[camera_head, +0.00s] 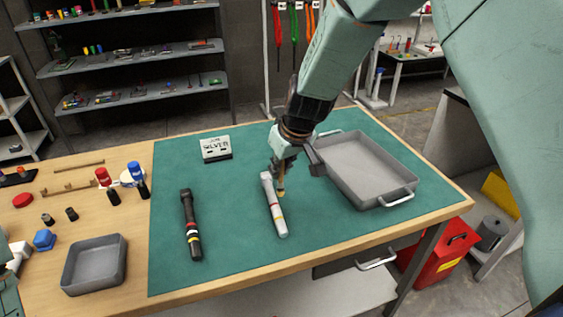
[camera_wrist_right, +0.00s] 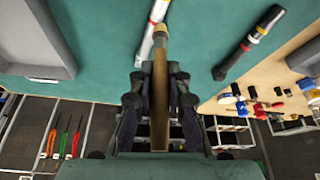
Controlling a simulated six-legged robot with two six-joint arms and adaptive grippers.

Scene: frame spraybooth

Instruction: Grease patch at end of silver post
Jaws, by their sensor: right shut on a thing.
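The silver post (camera_head: 274,207) lies on the green mat, with yellow and red bands toward its near end. It also shows in the wrist view (camera_wrist_right: 152,25). My right gripper (camera_head: 281,168) is shut on a thin tan stick, like a brush or applicator (camera_wrist_right: 160,95). A small block marked SILVER (camera_head: 215,148) stands behind the post. No grease patch can be made out. My left gripper is not in view.
A black banded post (camera_head: 191,225) lies left of the silver one. A grey tray with handles (camera_head: 398,191) is to the right. A small grey tray (camera_head: 92,265), red and blue caps and other small parts lie on the wood at left. The mat's front is clear.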

